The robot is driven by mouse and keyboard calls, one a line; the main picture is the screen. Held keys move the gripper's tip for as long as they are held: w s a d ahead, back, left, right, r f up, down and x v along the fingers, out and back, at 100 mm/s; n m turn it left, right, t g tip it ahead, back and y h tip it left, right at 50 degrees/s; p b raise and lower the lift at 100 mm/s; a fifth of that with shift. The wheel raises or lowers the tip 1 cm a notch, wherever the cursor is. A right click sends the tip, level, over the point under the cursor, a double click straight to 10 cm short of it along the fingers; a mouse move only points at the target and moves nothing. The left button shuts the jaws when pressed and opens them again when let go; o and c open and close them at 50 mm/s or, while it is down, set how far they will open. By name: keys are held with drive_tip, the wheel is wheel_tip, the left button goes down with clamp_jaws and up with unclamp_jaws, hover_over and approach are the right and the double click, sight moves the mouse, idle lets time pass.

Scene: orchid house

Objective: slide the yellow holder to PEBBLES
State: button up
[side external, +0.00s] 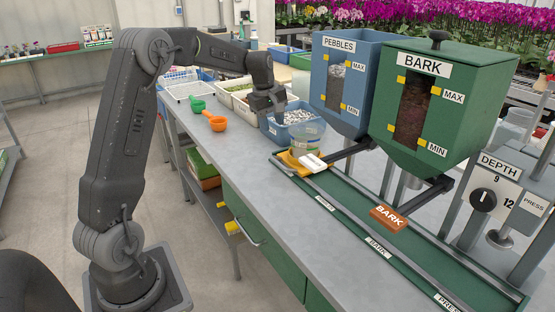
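The yellow holder (290,162) sits at the far left end of the green rail track (345,222). A clear pot (306,135) stands on it, and a white piece (313,162) lies at its front right. A small label (325,204), too small to read surely, is on the track's front edge to the right of the holder. The blue PEBBLES hopper (318,75) hangs above and behind this end of the track. My gripper (271,112) is behind and left of the holder, over or beside a blue bin of pebbles (270,128), apart from the holder. Its fingers are too dark and small to judge.
The green BARK hopper (460,80) stands right of the blue one. A brown BARK block (389,218) sits at the track's middle. A DEPTH press unit (495,190) is at the right. Orange (217,123) and green scoops (198,107) lie left. The bench front is clear.

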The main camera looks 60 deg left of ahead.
sight(278, 162)
drive_tip(key=shift+n, duration=0.3)
drive_tip(key=w+f, duration=0.1)
drive_tip(key=f, duration=0.3)
drive_tip(key=w+a+f, duration=0.1)
drive_tip(key=f, duration=0.4)
drive_tip(key=w+f, duration=0.1)
drive_tip(key=f, duration=0.4)
drive_tip(key=shift+a+f, duration=0.2)
drive_tip(key=shift+f, duration=0.05)
drive_tip(key=shift+c, duration=0.5)
clamp_jaws()
